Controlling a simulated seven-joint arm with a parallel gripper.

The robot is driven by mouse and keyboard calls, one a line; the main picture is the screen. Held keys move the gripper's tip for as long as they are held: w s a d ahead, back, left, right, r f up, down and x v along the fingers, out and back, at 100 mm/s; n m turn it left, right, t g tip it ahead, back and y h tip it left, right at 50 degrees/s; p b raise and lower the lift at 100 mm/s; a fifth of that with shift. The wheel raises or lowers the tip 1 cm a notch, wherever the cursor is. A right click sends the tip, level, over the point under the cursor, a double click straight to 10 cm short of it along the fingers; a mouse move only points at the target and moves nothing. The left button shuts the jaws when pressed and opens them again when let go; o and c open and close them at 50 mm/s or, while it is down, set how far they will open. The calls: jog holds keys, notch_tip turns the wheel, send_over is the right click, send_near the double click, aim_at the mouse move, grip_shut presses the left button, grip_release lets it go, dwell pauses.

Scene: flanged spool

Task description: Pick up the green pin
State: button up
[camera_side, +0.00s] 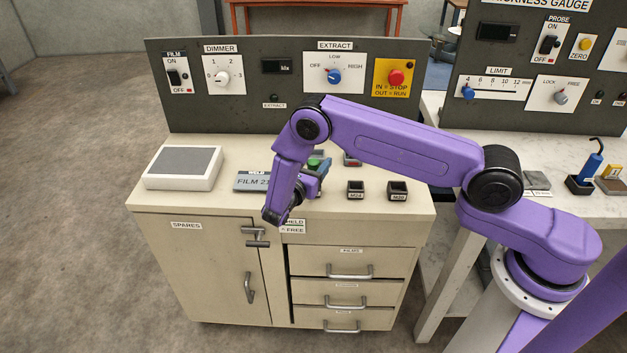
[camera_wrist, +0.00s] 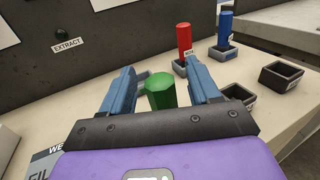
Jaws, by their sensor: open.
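The green pin (camera_wrist: 160,95) stands between the two blue fingers of my gripper (camera_wrist: 160,90) in the wrist view. Its top faces the camera, and its lower part is hidden by the gripper's dark body. The fingers are open, with a gap visible between the pin and each finger. In the side view, a bit of the green pin (camera_side: 314,163) shows behind my purple arm. My gripper (camera_side: 320,170) is mostly hidden there by the wrist.
A red pin (camera_wrist: 184,37) and a blue pin (camera_wrist: 225,25) stand in holders to the right. Empty dark holders (camera_side: 356,189) and (camera_side: 398,190) sit on the bench. A film box (camera_side: 252,182) lies left of the gripper, beyond it a light panel (camera_side: 184,164). The control panel (camera_side: 300,112) rises behind.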

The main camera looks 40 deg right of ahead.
grip_shut()
jog(key=shift+r, duration=0.1)
